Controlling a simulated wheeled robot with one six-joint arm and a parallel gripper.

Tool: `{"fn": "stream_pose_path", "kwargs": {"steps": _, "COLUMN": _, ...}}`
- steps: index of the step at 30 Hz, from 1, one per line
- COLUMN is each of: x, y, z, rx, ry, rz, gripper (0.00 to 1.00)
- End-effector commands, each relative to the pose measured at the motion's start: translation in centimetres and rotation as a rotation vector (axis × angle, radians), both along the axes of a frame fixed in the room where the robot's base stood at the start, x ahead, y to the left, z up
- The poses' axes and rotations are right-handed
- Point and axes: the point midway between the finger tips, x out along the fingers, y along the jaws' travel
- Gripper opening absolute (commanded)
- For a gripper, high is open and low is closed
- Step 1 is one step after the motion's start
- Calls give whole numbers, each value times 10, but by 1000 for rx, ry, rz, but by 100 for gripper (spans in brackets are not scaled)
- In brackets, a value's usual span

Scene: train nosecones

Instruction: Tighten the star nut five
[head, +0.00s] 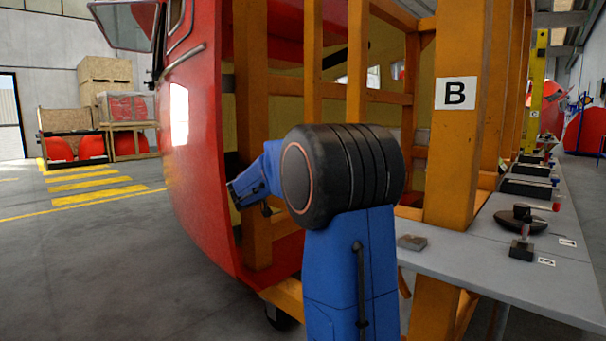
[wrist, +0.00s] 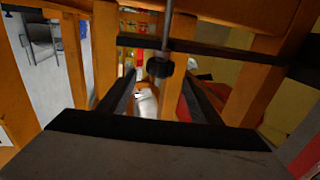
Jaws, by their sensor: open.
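A dark round knob, which looks like a star nut (wrist: 160,67), sits on a thin grey rod (wrist: 169,25) in the upper middle of the wrist view. I see no number on it. My gripper (wrist: 160,82) is open, with one black finger on each side below the knob. The knob lines up with the gap between the fingertips and seems just beyond them. I cannot tell whether either finger touches it. In the head view my arm's dark joint stands in front of the frame, and the fingers and nut cannot be made out.
Orange posts (wrist: 270,70) and a dark crossbar (wrist: 220,50) crowd the gripper. The red nosecone (head: 195,130) stands left of the orange frame (head: 457,150) marked B. A grey table (head: 480,262) with small parts is at the right. The floor at left is open.

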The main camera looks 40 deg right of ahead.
Motion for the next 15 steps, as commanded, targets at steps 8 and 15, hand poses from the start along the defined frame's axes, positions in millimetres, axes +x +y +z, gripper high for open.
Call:
{"fn": "stream_pose_path", "kwargs": {"steps": 8, "x": 14, "y": -46, "z": -1, "rx": 1, "ry": 0, "rz": -2, "gripper": 58}}
{"fn": "stream_pose_path", "kwargs": {"steps": 15, "x": 21, "y": -67, "z": -1, "rx": 1, "ry": 0, "rz": -1, "gripper": 58}}
